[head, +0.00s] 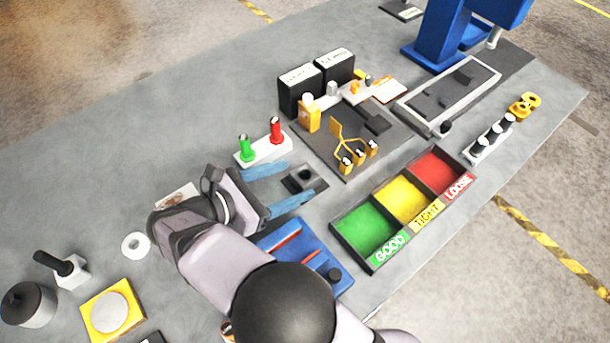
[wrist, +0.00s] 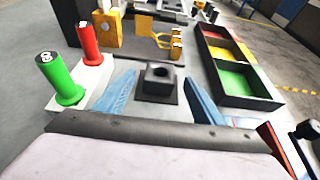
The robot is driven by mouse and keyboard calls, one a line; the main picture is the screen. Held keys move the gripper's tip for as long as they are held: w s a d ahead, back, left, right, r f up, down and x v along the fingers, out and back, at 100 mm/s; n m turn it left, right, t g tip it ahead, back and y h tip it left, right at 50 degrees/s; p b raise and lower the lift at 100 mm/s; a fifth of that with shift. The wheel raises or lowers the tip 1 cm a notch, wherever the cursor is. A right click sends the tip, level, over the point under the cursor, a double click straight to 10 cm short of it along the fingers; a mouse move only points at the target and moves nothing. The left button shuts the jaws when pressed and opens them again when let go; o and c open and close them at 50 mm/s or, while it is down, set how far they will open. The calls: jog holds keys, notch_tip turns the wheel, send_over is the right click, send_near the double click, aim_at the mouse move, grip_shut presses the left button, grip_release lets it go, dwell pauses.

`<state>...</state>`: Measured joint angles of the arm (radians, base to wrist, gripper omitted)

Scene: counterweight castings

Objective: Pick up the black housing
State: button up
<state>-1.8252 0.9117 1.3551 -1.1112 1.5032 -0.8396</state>
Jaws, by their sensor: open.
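The black housing (wrist: 160,78) is a small dark block with a round hole in its top, on a flat dark base plate (wrist: 157,97). In the head view the housing (head: 304,175) lies between the two blue fingers of my gripper (head: 297,184). In the wrist view my gripper (wrist: 166,88) is open, with one finger on each side of the housing. Gaps show between the fingers and the block, so they look apart from it. How high the fingertips are above the table is hard to tell.
A stand with green and red plungers (head: 262,150) is close left of the fingers. A GOOD, TIGHT and LOOSE tray (head: 337,231) lies to the right. A blue fixture (head: 322,254) sits below the gripper. A dark mat with yellow parts (head: 352,169) lies beyond.

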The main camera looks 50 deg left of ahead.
aim_at(310, 173)
jog(key=p+x, duration=0.2)
jog(key=x, duration=0.1)
jog(key=shift+w+f, duration=0.1)
jog(key=shift+w, duration=0.25)
jog(key=shift+w+f, duration=0.45)
jog(key=shift+w, duration=0.15)
jog(key=shift+r, duration=0.1)
jog(key=c, duration=1.5)
jog(key=shift+r, duration=0.15)
notch_tip(310, 173, up, 10)
jog(key=shift+f+b, duration=0.1)
jog(key=shift+b, duration=0.85)
